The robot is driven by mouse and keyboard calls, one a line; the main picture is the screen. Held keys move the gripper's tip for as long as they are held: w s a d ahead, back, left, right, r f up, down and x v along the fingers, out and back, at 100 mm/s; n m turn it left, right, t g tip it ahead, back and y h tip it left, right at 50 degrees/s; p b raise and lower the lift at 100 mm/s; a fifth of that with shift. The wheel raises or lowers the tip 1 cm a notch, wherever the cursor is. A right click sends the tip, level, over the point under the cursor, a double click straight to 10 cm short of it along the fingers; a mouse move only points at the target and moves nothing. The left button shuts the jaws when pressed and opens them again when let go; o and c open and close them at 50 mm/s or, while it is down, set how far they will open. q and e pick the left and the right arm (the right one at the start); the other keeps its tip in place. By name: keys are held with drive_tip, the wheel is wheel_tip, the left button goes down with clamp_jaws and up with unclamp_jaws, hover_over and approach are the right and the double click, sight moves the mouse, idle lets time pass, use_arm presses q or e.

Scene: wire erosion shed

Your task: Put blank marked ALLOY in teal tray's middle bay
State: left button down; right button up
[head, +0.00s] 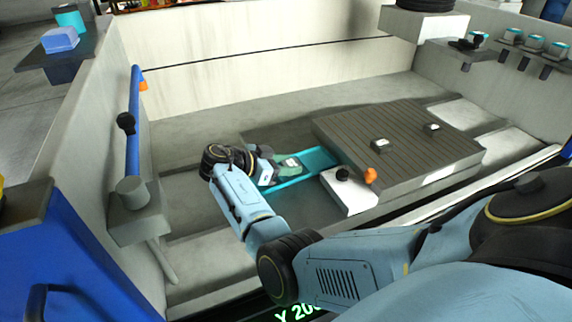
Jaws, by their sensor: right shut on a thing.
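The teal tray (322,158) lies on the grey floor of the tank, left of the slatted table; its bays are partly hidden by my right gripper. My right gripper (274,165) is over the tray's left part. It is shut on a small blank, mostly hidden by the gripper; no marking on it can be read. Two small dark blocks with pale tops, one nearer (379,145) and one farther right (432,128), sit on the slatted table. Their markings are too small to read. My left gripper is not in view.
The raised slatted table (405,165) fills the middle right. A white block (349,193) with a black knob and an orange piece (370,175) stands close to the tray's right end. A blue upright pipe (133,150) runs along the left tank wall.

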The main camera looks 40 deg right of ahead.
drive_tip(key=o, duration=1)
drive_tip(key=shift+c, duration=0.2)
drive_tip(key=shift+r, duration=0.1)
drive_tip(key=v, duration=0.7)
drive_tip(key=shift+w+a, duration=0.1)
drive_tip(key=shift+a, duration=0.15)
